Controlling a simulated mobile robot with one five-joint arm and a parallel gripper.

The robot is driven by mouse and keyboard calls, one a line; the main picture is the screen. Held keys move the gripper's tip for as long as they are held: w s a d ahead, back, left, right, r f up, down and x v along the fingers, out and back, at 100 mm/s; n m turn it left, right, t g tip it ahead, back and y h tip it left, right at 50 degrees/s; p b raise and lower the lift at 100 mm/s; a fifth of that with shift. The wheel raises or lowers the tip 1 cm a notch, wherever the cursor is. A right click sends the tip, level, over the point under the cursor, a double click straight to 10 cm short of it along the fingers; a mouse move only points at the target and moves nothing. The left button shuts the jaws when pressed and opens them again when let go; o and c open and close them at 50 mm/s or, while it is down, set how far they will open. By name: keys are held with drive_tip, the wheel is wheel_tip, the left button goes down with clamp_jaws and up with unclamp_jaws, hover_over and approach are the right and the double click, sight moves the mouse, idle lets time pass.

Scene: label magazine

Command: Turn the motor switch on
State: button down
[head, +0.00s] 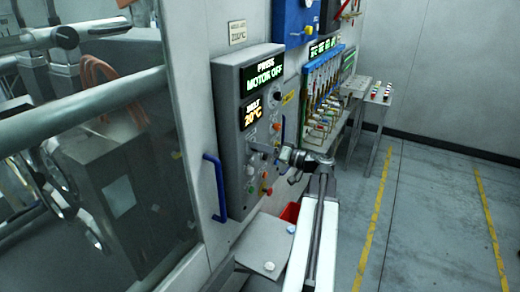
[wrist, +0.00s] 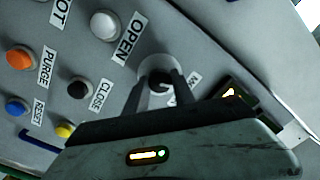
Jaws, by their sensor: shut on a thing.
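The motor switch is a dark knob (wrist: 158,80) on a round pale base, seen in the wrist view beside a label that is mostly hidden, with only its first letter showing. My gripper (wrist: 157,92) has its two fingers closed on either side of this knob. In the head view my gripper (head: 284,158) reaches from the right to the lower part of the grey control panel (head: 228,105). There it hides the switch. The panel's upper display (head: 264,77) reads "PRESS MOTOR OFF".
Close to the switch are a white OPEN button (wrist: 104,25), a black CLOSE button (wrist: 79,88), an orange PURGE button (wrist: 20,58), a blue RESET button (wrist: 16,107) and a yellow button (wrist: 65,130). A blue handle (head: 216,190) stands left of the panel. The floor at right is clear.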

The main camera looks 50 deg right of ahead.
drive_tip(key=m, duration=1)
drive_tip(key=shift+m, duration=0.4)
drive_tip(key=shift+m+h+b, duration=0.3)
drive_tip(key=c, duration=1.1)
unclamp_jaws()
drive_tip(key=shift+o, duration=0.2)
drive_tip(key=v, duration=0.8)
drive_tip(key=shift+f, duration=0.15)
drive_tip(key=shift+w, duration=0.1)
